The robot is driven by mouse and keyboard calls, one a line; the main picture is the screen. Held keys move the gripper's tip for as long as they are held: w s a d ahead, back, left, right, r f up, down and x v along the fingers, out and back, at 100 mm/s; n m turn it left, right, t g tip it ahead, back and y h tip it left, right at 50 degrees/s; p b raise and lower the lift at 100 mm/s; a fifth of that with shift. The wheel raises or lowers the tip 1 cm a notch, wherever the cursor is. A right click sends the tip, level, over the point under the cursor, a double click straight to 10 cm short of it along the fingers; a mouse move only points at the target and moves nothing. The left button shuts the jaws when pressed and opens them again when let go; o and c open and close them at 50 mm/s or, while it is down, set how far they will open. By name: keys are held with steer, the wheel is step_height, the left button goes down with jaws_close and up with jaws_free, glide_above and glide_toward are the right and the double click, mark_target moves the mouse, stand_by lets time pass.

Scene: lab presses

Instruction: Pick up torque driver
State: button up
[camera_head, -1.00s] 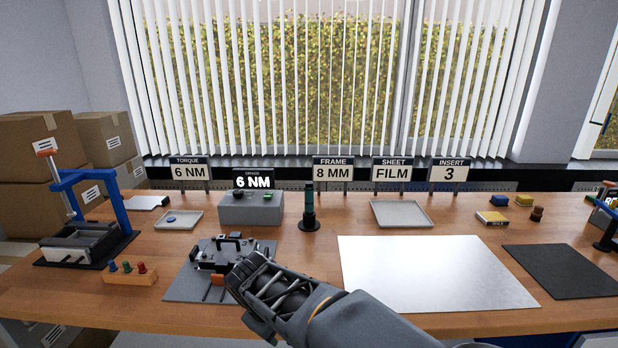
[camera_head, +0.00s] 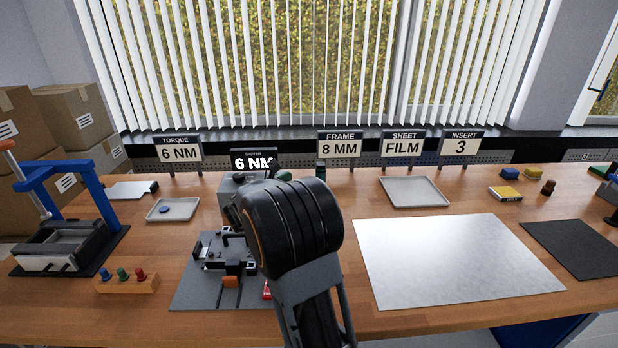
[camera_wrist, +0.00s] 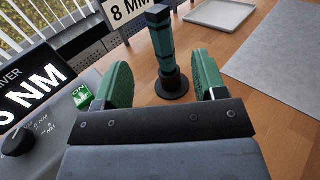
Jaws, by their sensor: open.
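The torque driver (camera_wrist: 162,45) is a teal and black upright tool standing in a round black base (camera_wrist: 172,86). In the wrist view it is ahead of my gripper (camera_wrist: 160,66), between the lines of the two green-padded fingers. The fingers are open and empty, and a gap of table shows before the driver. In the head view my dark wrist hides most of the driver; only a small top part (camera_head: 320,171) seems to show.
The grey controller box with a knob (camera_wrist: 18,142) and the 6 NM display (camera_wrist: 30,88) is close on the left. A FRAME 8 MM sign (camera_head: 340,144) is behind. An empty grey tray (camera_head: 414,191) and pale sheet (camera_head: 450,262) lie to the right. A black fixture (camera_head: 226,250) sits in front.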

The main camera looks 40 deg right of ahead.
mark_target(324, 164)
steer(key=shift+w+d+r+p, duration=0.1)
steer(key=shift+w+d+p, duration=0.1)
steer(key=shift+d, duration=1.9)
steer(key=shift+w+d+r+p, duration=0.1)
steer(key=shift+w+d+p, duration=0.15)
steer(key=shift+d, duration=1.85)
steer(key=shift+w+d+r+p, duration=0.1)
steer(key=shift+w+d+p, duration=0.1)
steer(key=shift+d, duration=2.4)
steer(key=c, duration=1.1)
